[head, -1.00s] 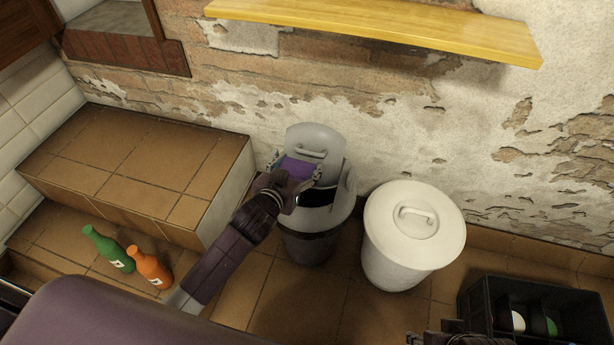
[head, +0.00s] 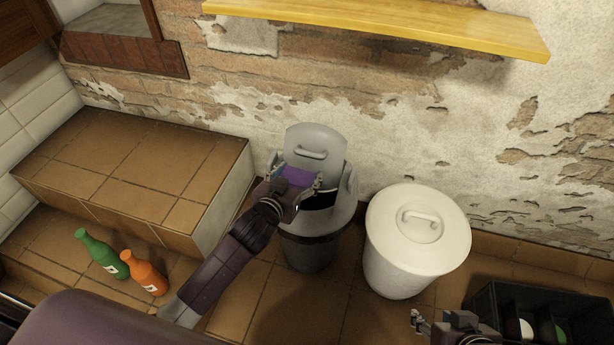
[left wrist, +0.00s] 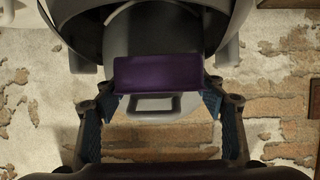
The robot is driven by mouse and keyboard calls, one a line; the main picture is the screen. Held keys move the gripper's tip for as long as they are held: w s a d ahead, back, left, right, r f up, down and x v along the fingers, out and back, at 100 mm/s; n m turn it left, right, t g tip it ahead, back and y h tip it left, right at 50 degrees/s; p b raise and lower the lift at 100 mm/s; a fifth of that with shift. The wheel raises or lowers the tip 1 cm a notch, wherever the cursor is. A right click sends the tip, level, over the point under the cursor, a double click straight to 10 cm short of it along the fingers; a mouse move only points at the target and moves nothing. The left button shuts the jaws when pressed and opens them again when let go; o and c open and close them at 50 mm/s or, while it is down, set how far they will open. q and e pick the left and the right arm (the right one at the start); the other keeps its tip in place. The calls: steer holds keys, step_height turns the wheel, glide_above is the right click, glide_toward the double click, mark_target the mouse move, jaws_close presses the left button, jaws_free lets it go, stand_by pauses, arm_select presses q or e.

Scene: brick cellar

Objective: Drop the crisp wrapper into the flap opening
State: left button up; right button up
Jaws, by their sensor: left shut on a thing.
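The crisp wrapper (head: 297,175) is a small purple packet. My left gripper (head: 296,177) is shut on it and holds it over the grey-lidded bin (head: 313,252), in front of the raised grey flap (head: 314,140). The dark flap opening (head: 320,199) shows just below and right of the wrapper. In the left wrist view the wrapper (left wrist: 158,74) sits between the fingertips, with the dark opening (left wrist: 165,30) behind it. The gripper hides part of the lid. My right gripper (head: 420,323) is partly in view at the bottom right, and its jaws cannot be made out.
A white bin (head: 400,265) with a closed handled lid stands right of the flap bin. A tiled ledge (head: 130,175) is at the left, with a green bottle (head: 100,252) and an orange bottle (head: 145,272) below it. A black crate (head: 485,300) is bottom right; a yellow shelf (head: 400,30) is above.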

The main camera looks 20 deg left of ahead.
arm_select(q)
steer(key=o, duration=0.8)
steer(key=shift+s, duration=0.15)
steer(key=v, duration=1.1)
steer(key=shift+s+a+r, duration=0.1)
steer(key=shift+s+r, duration=0.05)
steer(key=shift+s, duration=0.2)
